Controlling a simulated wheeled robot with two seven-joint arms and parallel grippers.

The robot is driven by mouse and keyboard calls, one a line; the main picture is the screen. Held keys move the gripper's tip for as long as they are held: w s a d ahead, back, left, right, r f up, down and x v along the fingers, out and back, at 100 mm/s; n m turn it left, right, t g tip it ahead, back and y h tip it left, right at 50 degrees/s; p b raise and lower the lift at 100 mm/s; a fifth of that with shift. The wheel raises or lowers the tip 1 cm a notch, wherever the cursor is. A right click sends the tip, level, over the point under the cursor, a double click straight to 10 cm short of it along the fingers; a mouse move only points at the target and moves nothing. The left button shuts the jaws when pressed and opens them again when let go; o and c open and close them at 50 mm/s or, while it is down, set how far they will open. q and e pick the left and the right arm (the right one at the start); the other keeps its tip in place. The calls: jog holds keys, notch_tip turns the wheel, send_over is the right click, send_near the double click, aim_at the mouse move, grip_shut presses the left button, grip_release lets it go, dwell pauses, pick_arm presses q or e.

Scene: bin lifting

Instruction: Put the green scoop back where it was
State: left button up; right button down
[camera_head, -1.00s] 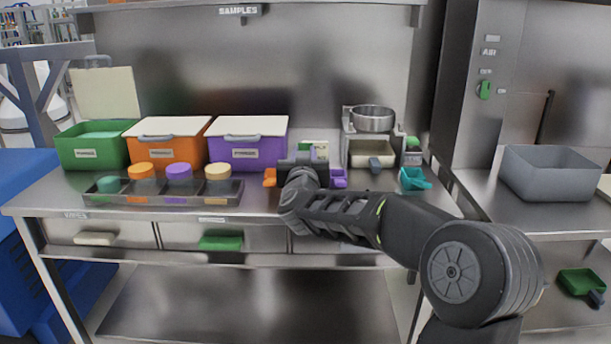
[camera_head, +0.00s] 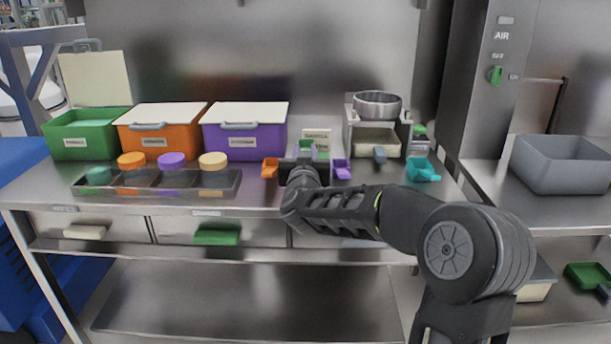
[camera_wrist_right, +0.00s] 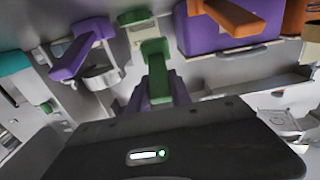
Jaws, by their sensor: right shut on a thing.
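The green scoop (camera_wrist_right: 155,72) shows in the right wrist view, its handle running down to my right gripper (camera_wrist_right: 158,100), which is shut on it. In the head view my right gripper (camera_head: 304,166) is over the back half of the bench, and a bit of green scoop (camera_head: 308,148) shows just beyond it. An orange scoop (camera_head: 270,168) is just left of the gripper and a purple scoop (camera_head: 342,169) just right. The wrist hides most of the green scoop, and I cannot tell whether it touches the bench. My left gripper is not in view.
Green (camera_head: 90,148), orange (camera_head: 155,145) and purple (camera_head: 243,144) bins stand at the back left. A dark tray (camera_head: 155,190) with lidded jars is in front of them. A device with a metal bowl (camera_head: 377,105) and a teal scoop (camera_head: 422,172) are at right. A small card (camera_head: 317,134) stands behind the gripper.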

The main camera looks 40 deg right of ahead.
jog(key=shift+f, duration=0.25)
jog(key=shift+f+b, duration=0.55)
jog(key=shift+f, duration=1.9)
jog(key=shift+f, duration=0.1)
jog(key=c, duration=1.6)
grip_release()
jog(key=shift+f, duration=0.1)
jog(key=o, duration=0.4)
jog(key=shift+o, duration=0.2)
jog(key=shift+r, duration=0.25)
jog(key=v, duration=1.2)
